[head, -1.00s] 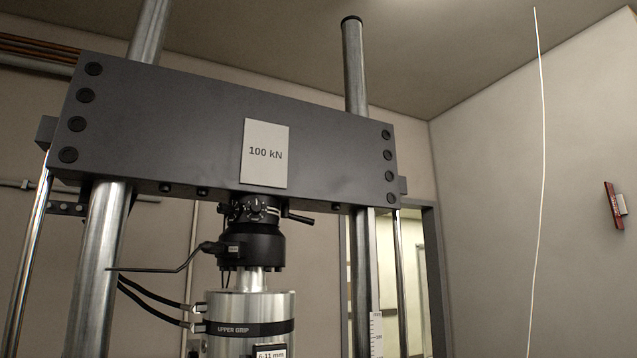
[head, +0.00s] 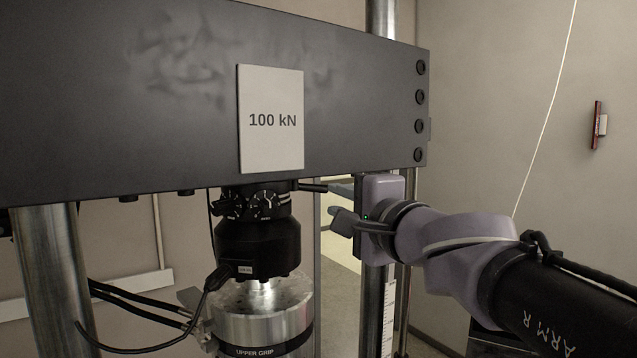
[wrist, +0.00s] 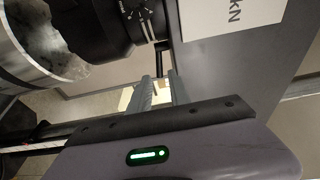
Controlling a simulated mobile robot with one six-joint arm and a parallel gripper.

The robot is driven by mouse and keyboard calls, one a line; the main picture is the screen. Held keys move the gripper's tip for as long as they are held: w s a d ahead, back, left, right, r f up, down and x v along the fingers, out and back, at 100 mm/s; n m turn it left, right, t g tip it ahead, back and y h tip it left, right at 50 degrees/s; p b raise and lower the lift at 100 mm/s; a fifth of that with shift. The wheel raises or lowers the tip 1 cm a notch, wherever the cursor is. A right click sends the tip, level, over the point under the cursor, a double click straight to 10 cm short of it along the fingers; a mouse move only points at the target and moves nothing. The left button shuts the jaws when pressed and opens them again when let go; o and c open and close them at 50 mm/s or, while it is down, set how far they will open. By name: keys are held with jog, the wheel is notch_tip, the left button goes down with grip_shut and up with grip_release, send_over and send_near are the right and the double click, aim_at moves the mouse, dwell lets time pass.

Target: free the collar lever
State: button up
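The black collar (head: 250,204) sits under the crosshead, above a black cylindrical body. Its short dark lever (head: 311,187) points out to the right, close below the crosshead. My gripper (head: 334,204) is to the right of the collar with its fingers pointing left at the lever. The fingers are apart. In the wrist view the lever (wrist: 160,62) lines up with the gap between the fingertips (wrist: 159,77). I cannot tell whether the lever's end is inside the gap or just short of it. Nothing is gripped.
The crosshead (head: 345,130) with its 100 kN sign (head: 271,120) hangs close above. The upper grip (head: 262,325) is below, with a cable (head: 190,318) and hoses to its left. A steel column (head: 382,18) stands behind my gripper. The room to the right is free.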

aim_at(306, 189)
jog(key=p+x, duration=0.2)
jog(key=x, duration=1)
jog(key=shift+w+a+p, duration=0.2)
jog(key=shift+w+p, duration=0.1)
jog(key=shift+w+a+f, duration=0.15)
jog(key=shift+w+a, duration=0.1)
jog(key=shift+w, duration=0.25)
jog(key=shift+s, duration=0.15)
jog(key=shift+c, duration=1)
grip_shut()
